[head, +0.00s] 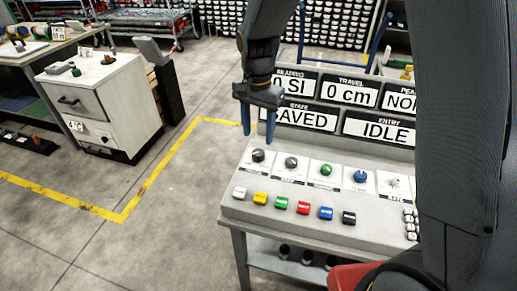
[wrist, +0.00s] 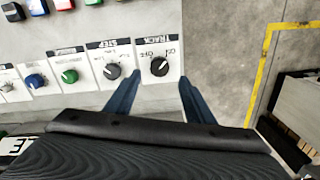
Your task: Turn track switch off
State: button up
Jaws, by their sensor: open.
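The track switch is a black rotary knob at the far left of the panel's knob row in the head view (head: 258,155). In the wrist view the track knob (wrist: 159,67) sits on a white plate with upside-down TRACK, ON and OFF lettering. A pale mark on the knob appears to lean toward the ON side, but it is small. My gripper (head: 258,139) is open and empty, pointing down above this knob. In the wrist view its blue fingers (wrist: 160,78) lie to either side of the knob; whether they touch it cannot be told.
A second black knob (head: 291,162), a green knob (head: 326,169) and a blue knob (head: 361,176) continue the row. Coloured buttons, including a yellow one (head: 260,198), line the front. Display signs (head: 298,117) stand behind. A white cabinet (head: 100,100) stands left across open floor.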

aim_at(258, 152)
jog(key=shift+f+p, duration=0.9)
jog(key=shift+f, duration=2.9)
jog(key=c, duration=1.1)
jog(key=shift+o, duration=0.2)
